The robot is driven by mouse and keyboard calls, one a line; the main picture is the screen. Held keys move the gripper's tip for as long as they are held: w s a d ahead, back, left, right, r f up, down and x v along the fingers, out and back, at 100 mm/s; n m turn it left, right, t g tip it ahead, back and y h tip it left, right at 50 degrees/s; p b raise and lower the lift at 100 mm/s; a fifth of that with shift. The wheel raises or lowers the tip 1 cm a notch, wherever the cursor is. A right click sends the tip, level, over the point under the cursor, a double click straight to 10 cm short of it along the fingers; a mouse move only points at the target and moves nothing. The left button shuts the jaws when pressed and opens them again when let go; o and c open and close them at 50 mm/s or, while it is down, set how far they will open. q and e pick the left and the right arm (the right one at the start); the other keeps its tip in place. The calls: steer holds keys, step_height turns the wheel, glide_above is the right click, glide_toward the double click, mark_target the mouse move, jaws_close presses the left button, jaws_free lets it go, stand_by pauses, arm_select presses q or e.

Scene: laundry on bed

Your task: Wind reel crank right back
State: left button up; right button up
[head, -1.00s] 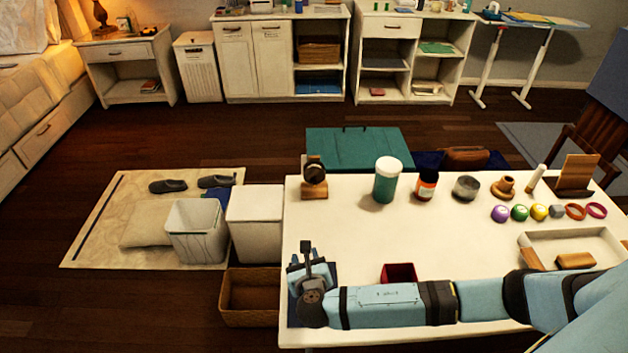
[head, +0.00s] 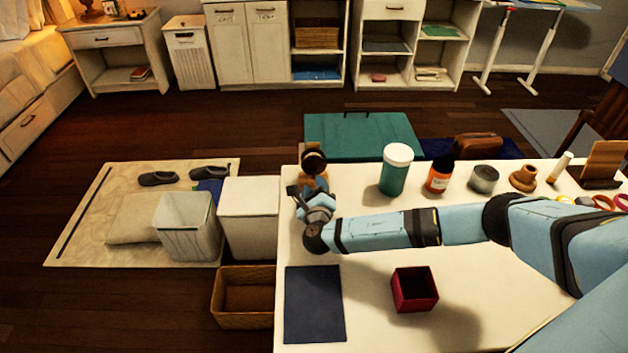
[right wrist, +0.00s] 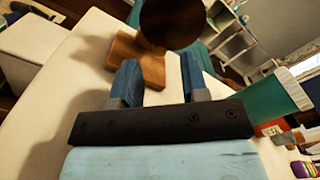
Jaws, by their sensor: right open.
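The reel (head: 314,161) is a dark round disc on a wooden stand at the far left corner of the white table. In the right wrist view the reel's dark disc (right wrist: 172,22) is just beyond the fingertips, above its wooden base (right wrist: 138,62). I cannot make out the crank in either view. My right gripper (head: 305,192) is close in front of the reel. Its two blue fingers (right wrist: 158,76) are apart with nothing held between them. My left gripper is not in view.
A green-bodied jar (head: 396,170) with a white lid, an orange bottle (head: 439,175) and a grey tin (head: 484,178) stand right of the reel. A dark blue mat (head: 314,305) and a red box (head: 414,289) lie nearer on the white table (head: 375,320).

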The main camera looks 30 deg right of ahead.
mark_target(314, 165)
steer(key=x, duration=0.3)
steer(key=shift+w, duration=0.15)
steer(key=shift+w+d, duration=0.15)
steer(key=shift+w, duration=0.05)
jaws_close()
steer(key=shift+m, duration=0.3)
